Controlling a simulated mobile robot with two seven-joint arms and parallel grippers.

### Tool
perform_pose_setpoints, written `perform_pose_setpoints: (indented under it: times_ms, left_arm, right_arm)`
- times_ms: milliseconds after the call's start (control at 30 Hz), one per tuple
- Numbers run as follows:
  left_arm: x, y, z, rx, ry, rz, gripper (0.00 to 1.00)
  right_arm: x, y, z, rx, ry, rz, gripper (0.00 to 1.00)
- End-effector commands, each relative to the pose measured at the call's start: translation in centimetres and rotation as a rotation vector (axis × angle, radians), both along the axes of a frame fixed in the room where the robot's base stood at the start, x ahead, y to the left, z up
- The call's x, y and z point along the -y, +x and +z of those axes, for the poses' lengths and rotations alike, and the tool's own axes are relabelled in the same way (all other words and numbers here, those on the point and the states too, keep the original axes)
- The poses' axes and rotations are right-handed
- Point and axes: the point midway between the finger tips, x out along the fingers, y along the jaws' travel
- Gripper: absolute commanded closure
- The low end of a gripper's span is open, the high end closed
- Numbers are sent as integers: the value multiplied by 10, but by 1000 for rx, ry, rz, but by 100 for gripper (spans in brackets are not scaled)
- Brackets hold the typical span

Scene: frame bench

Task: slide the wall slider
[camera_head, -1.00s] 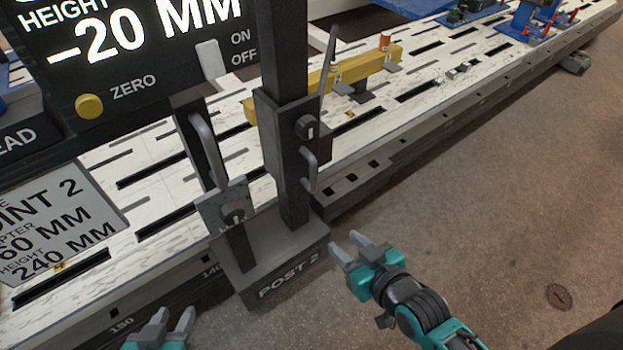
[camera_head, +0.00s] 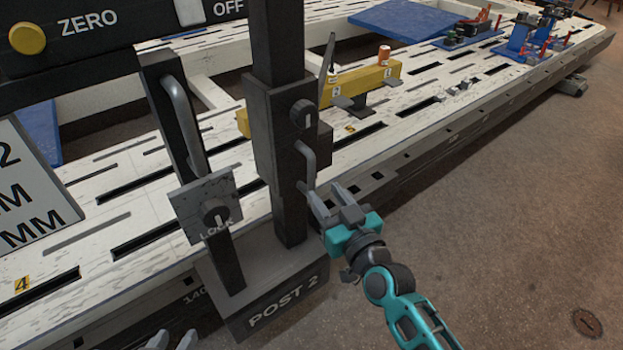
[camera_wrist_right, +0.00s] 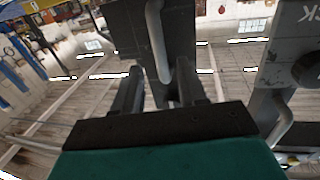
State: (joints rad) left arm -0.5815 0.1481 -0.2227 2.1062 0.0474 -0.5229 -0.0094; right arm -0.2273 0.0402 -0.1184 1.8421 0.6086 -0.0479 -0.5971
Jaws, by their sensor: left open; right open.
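A dark carriage (camera_head: 272,140) with a round knob (camera_head: 302,114) and a grey bar handle (camera_head: 307,160) sits on the upright post marked POST 2. To its left, a second dark upright carries another grey handle (camera_head: 180,108) and a plate marked LOCK (camera_head: 207,205) with a knob. My right gripper (camera_head: 332,202) is open at the lower end of the carriage's handle. In the right wrist view, that handle (camera_wrist_right: 157,45) appears between the two open fingers (camera_wrist_right: 158,95); contact cannot be told. My left gripper (camera_head: 172,341) is open, only its fingertips showing at the bottom edge.
The post's base (camera_head: 275,305) stands at the edge of a white slotted bench (camera_head: 115,200). A yellow beam (camera_head: 365,82) lies behind the post. A display panel (camera_head: 100,35) and a sign (camera_head: 35,190) are at the left.

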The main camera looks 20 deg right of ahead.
Motion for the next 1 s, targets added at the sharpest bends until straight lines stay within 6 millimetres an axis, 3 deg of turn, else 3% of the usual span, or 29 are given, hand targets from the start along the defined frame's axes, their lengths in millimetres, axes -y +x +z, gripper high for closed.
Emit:
perform_pose_setpoints:
  times_ms: [200, 400, 833, 1000]
  left_arm:
    - [3, -2, -10, -13, -2, -7, 59]
    - [6, 0, -8, -4, -10, -10, 59]
    - [7, 0, -8, -9, -14, -9, 59]
    - [7, 1, -7, -4, -13, -9, 59]
  right_arm:
    - [-6, 41, -2, 1, 1, -1, 58]
    - [-9, 64, -1, 0, 0, -1, 58]
    - [-11, 72, -1, -2, -1, 0, 58]
    - [-11, 72, -1, -2, -1, 0, 74]
